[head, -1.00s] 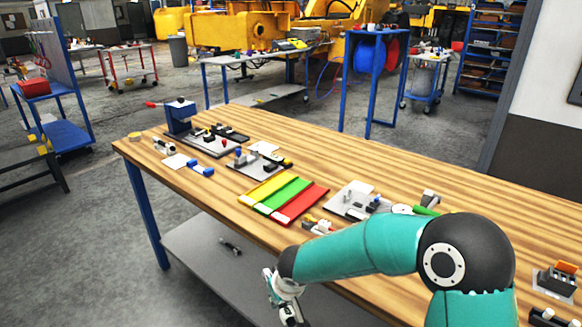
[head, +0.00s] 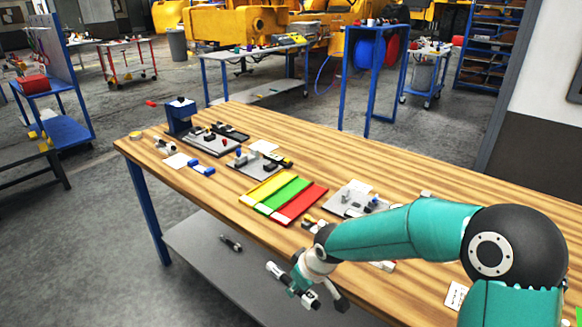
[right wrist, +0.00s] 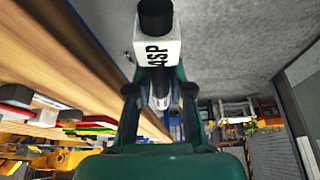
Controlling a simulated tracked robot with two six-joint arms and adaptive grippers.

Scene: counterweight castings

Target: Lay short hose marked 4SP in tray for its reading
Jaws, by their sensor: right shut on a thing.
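My right gripper (head: 298,284) is shut on a short hose (head: 275,269) with white and black ends, held in front of the table's near edge and apart from the trays. In the right wrist view, the hose's white band (right wrist: 156,48) reads 4SP and its black end (right wrist: 156,16) points up in the picture, beyond the fingers. On the table, a yellow tray (head: 262,187), a green tray (head: 283,195) and a red tray (head: 302,205) lie side by side, and nothing shows in them. My left gripper is not in view.
The wooden table (head: 400,165) has grey fixture plates (head: 205,140) with small parts left of the trays, and another plate (head: 345,198) to their right. A dark part (head: 231,242) lies on the lower shelf (head: 205,252). My right arm hides part of the tabletop.

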